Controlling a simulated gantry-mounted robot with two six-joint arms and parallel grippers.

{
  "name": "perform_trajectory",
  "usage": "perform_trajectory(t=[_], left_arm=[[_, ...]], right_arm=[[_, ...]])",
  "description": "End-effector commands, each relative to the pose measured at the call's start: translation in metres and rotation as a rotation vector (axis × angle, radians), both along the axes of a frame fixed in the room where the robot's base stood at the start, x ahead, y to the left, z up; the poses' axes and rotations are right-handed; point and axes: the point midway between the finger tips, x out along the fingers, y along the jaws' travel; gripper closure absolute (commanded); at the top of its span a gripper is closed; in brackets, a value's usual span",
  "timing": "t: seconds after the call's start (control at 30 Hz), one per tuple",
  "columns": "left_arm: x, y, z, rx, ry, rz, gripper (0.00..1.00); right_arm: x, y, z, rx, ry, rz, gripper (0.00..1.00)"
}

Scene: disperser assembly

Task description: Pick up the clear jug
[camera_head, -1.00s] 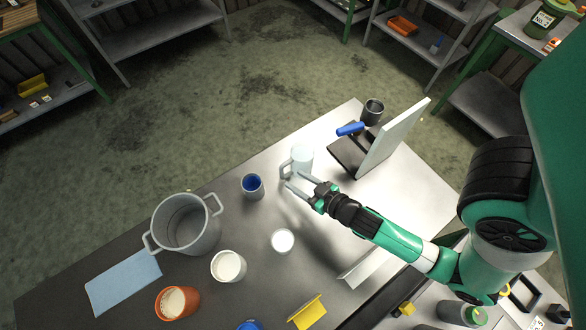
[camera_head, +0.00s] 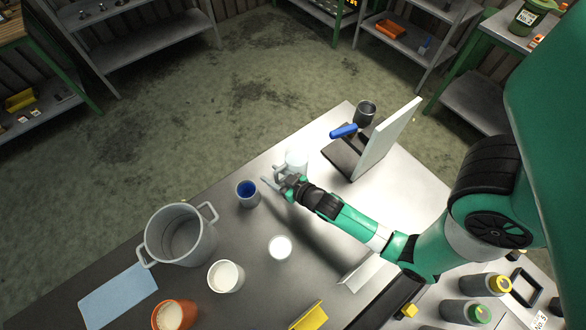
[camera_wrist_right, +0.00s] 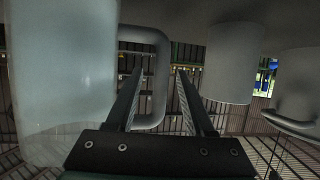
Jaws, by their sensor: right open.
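The clear jug (camera_head: 297,160) stands on the metal table left of the stand with the white panel. It fills the left side of the right wrist view (camera_wrist_right: 65,75), with its handle (camera_wrist_right: 158,80) toward the fingers. My right gripper (camera_head: 270,178) is open at the jug's handle side. In the wrist view, the handle's upright part shows between the two fingers (camera_wrist_right: 158,95). I cannot tell how deep it sits between them. My arm and gripper hide part of the handle in the head view. My left gripper is not in view.
A grey cup with blue inside (camera_head: 247,198) stands close left of the gripper. A large two-handled pot (camera_head: 180,236), a white-filled beaker (camera_head: 225,277) and an orange cup (camera_head: 174,316) stand farther left. The panel stand (camera_head: 385,140) is right of the jug.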

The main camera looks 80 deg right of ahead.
Motion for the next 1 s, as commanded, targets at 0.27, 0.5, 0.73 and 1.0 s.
perform_trajectory(t=[0.27, 0.5, 0.73, 1.0], left_arm=[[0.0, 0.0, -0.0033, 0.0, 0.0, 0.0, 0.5], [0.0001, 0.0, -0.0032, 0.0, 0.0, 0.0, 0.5], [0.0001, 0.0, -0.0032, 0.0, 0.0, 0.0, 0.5], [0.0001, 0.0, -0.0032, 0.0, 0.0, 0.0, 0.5]], right_arm=[[0.0141, -0.0078, -0.007, 0.001, 0.0, 0.0, 0.47], [0.014, -0.0077, -0.0067, 0.001, 0.0, 0.0, 0.75], [0.014, -0.0075, -0.0066, 0.001, 0.0, 0.0, 1.0], [0.0139, -0.0075, -0.0065, 0.001, 0.0, 0.0, 1.0]])
